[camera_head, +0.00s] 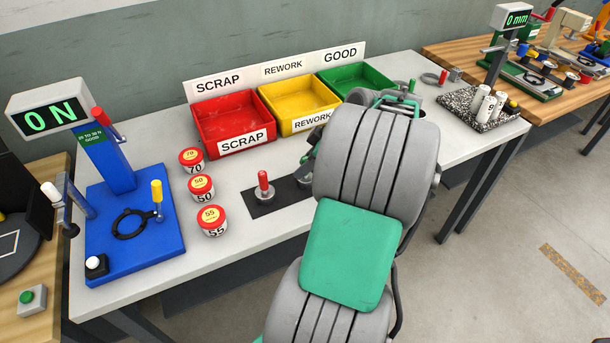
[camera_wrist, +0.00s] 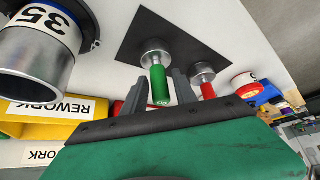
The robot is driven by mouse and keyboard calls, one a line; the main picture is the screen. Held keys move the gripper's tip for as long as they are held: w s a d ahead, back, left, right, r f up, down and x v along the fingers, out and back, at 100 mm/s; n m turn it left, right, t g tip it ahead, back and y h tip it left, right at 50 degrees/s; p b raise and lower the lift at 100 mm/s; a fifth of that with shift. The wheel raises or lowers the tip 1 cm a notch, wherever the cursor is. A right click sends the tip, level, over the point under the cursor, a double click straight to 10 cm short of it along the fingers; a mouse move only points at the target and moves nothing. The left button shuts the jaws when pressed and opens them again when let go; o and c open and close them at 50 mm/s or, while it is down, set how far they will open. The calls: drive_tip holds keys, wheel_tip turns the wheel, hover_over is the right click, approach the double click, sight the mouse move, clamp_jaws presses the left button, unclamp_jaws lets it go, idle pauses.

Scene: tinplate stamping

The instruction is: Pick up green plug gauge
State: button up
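The green plug gauge (camera_wrist: 160,85) stands on the black mat (camera_wrist: 165,30) in the wrist view, its silver disc against the mat and its green handle toward me. My gripper (camera_wrist: 160,73) is open, with one grey finger on each side of the green handle in the picture. I cannot tell whether they touch it. In the head view my arm hides the green gauge. A red plug gauge (camera_wrist: 206,88) stands beside it, outside the fingers; it also shows in the head view (camera_head: 263,187).
Red (camera_head: 233,122), yellow (camera_head: 298,104) and green (camera_head: 345,78) bins stand behind the mat. Several labelled red-and-white cans (camera_head: 201,188) and a blue gauge stand (camera_head: 130,240) are at left. A metal cylinder labelled 35 (camera_wrist: 38,60) is close by in the wrist view.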

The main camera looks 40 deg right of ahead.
clamp_jaws()
drive_tip(key=shift+r, duration=0.1)
idle(0.6)
